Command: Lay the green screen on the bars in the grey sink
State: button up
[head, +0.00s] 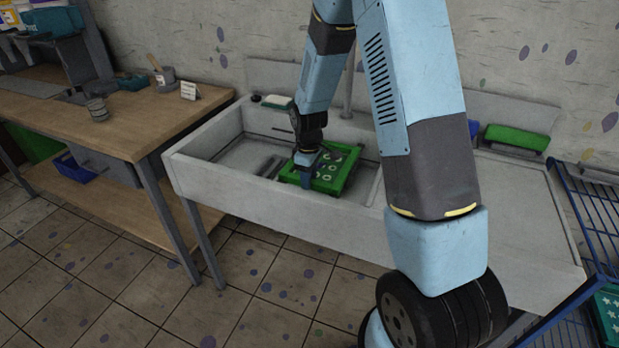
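The green screen (334,171) is a green-framed panel with pale ring shapes on it. It is inside the grey sink (233,196), in the right part of the basin. My gripper (306,165) is at the screen's left edge, with its fingers over or against the frame. I cannot tell whether they are closed on it. Dark bars (268,166) show in the basin just left of the screen. Whether the screen rests on bars or hangs above them is hidden by the screen and my gripper.
A wooden workbench (125,125) with a cup, a brush pot and a small white card stands left of the sink. A green block (517,138) lies on a ledge behind the drainboard (520,205). A blue wire rack (600,225) stands at the right.

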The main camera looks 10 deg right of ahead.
jog(key=o, duration=0.3)
jog(key=s+d+r+m+t, duration=0.1)
jog(key=s+r, duration=0.2)
jog(key=r, duration=0.8)
jog(key=s+d+r+m, duration=0.1)
jog(key=s+r+m, duration=0.15)
jog(key=r, duration=0.85)
jog(key=s+d+r+m+t, duration=0.1)
jog(key=s+r+m, duration=0.1)
jog(key=s+r, duration=0.2)
jog(key=s+d+r+m+t, duration=0.2)
jog(key=s+r+m, duration=0.1)
jog(key=s, duration=0.8)
jog(key=s+d+r+m+t, duration=0.1)
jog(key=s+d+r+m, duration=0.1)
jog(key=s+r, duration=0.2)
jog(key=shift+s+r+t, duration=0.15)
jog(key=shift+s+r, duration=0.05)
jog(key=shift+s, duration=0.7)
jog(key=shift+s+r+t, duration=0.15)
jog(key=shift+s+r, duration=0.05)
jog(key=shift+s, duration=0.65)
